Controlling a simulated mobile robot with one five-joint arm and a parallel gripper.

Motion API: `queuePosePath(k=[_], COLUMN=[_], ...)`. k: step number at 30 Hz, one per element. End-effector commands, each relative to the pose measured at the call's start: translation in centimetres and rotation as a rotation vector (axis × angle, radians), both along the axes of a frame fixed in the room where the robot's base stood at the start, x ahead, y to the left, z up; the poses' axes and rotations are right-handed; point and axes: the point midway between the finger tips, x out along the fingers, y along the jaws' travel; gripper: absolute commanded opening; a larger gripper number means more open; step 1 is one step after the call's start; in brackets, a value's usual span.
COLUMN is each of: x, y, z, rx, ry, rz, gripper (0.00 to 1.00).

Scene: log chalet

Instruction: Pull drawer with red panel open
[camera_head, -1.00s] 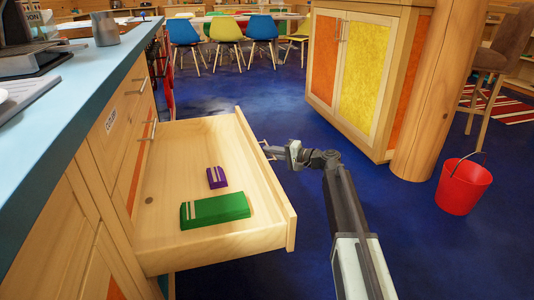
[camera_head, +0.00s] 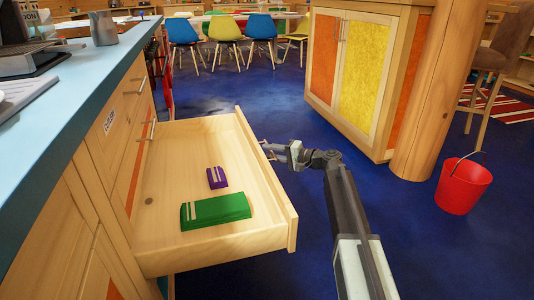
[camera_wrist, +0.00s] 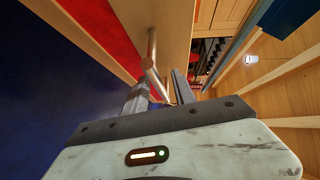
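The drawer (camera_head: 262,185) is pulled far out of the cabinet in the head view. Its red panel (camera_wrist: 108,30) shows on the drawer front in the wrist view and is hidden in the head view. A metal bar handle (camera_wrist: 151,48) stands out from the front. My gripper (camera_head: 271,152) is at the outer side of the drawer front, by the handle. In the wrist view the fingers of my gripper (camera_wrist: 159,92) are apart, with the handle's near end between them. I cannot tell whether either finger touches it.
The blue countertop (camera_head: 70,100) runs along the left. A red bucket (camera_head: 463,185) and a wooden post (camera_head: 430,100) stand at right. Blue floor is clear beyond the drawer.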

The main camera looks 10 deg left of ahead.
Motion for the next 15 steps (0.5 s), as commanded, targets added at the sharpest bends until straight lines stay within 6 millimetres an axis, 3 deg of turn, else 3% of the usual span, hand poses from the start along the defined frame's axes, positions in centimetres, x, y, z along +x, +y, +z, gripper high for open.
queuePosePath(k=[5, 12, 15], x=[-1.1, -3.0, -3.2], y=[-1.9, -6.1, -6.9], z=[0.4, 1.0, 1.1], rx=[0.000, 0.000, 0.000], ry=[0.000, 0.001, 0.001], rz=[-0.001, -0.001, -0.001], gripper=[0.32, 0.32, 0.32])
